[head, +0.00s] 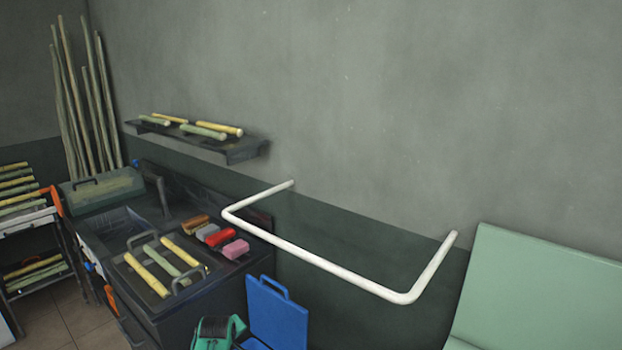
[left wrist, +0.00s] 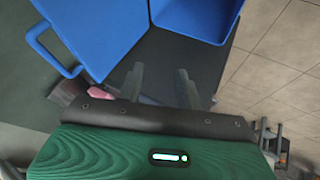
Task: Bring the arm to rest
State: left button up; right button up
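My left gripper (left wrist: 160,86) shows in the left wrist view as two grey fingers held apart, with nothing between them. Its dark mount and green housing fill the bottom of that view. A blue box (left wrist: 197,14) with a raised blue lid (left wrist: 105,35) is beyond the fingers, apart from them. In the head view a teal and black part, which looks like my left wrist, is at the bottom edge beside the blue lid (head: 277,312); its fingers cannot be made out there. My right gripper is in neither view.
A dark counter (head: 225,280) carries a tray with cane pieces (head: 147,274) and several small coloured blocks (head: 220,238). A white rail (head: 330,266) juts from the wall above the blue lid. A pale green panel (head: 540,295) stands at the right. Tiled floor (left wrist: 275,60) is open in the wrist view.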

pick_arm(q)
jog(key=s+a+f+m+g, duration=0.1)
jog(key=s+f+m, duration=0.15)
jog(key=s, duration=0.95)
jog(key=s+a+f+m+g, duration=0.1)
jog(key=s+a+m, duration=0.15)
jog(key=s, duration=0.95)
jog(key=s+d+r+m+g, duration=0.1)
jog(key=s+d+r+m, duration=0.2)
jog(key=s, duration=1)
jog(key=s+d+r+m+g, duration=0.1)
jog(key=s+r+m, duration=0.3)
jog(key=s, duration=0.8)
notch_tip(320, 180, down, 29)
jog(key=s+a+f+g, duration=0.2)
jog(key=s+a+f, duration=0.1)
jog(key=s+f, duration=1.6)
notch_tip(320, 180, down, 2)
jog(key=shift+s+a+f+h, duration=0.1)
jog(key=shift+s+a+h, duration=0.1)
jog(key=shift+h, duration=0.1)
